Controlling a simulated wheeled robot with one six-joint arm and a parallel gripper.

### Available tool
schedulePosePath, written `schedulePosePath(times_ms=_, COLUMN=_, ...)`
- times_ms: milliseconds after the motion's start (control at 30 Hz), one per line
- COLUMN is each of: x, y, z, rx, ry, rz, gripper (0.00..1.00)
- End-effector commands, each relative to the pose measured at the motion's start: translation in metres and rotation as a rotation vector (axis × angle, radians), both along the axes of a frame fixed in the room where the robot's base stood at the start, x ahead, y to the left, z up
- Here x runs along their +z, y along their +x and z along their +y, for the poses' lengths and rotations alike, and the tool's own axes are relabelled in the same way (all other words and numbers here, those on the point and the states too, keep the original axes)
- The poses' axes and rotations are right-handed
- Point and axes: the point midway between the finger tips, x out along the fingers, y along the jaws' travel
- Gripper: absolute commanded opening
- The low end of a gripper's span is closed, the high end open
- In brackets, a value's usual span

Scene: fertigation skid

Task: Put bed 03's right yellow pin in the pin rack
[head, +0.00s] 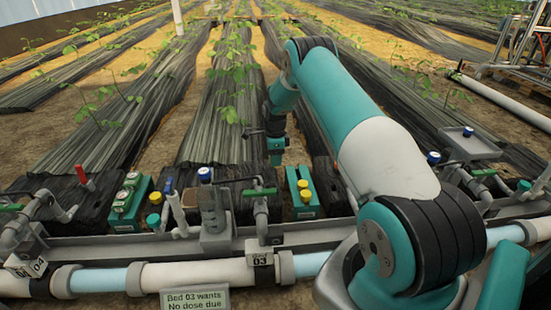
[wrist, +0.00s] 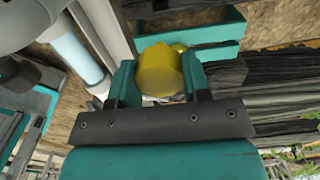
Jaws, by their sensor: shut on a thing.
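My gripper (wrist: 158,82) is shut on a yellow pin (wrist: 158,68), its faceted yellow head between the two teal fingers in the wrist view. I cannot tell whether this holder is the pin rack.
A sign (head: 195,300) reads "Bed 03 wants No dose due". A green-handled valve (head: 260,191) and a blue-topped fitting (head: 204,175) stand left of the holder. Another teal block (head: 131,204) with pale round tops is farther left. Pipes cross the front.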

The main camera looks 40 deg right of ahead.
Motion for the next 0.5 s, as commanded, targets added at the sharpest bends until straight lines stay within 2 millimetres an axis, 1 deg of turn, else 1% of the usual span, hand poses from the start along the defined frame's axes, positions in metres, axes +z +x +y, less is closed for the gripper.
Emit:
schedulePosePath(times_ms=33, x=0.016, y=0.0, z=0.0, rx=0.0, ry=0.0, rz=0.0, gripper=0.21)
schedulePosePath(times_ms=500, x=0.09, y=0.0, z=0.0, rx=0.0, ry=0.0, rz=0.0, gripper=0.21)
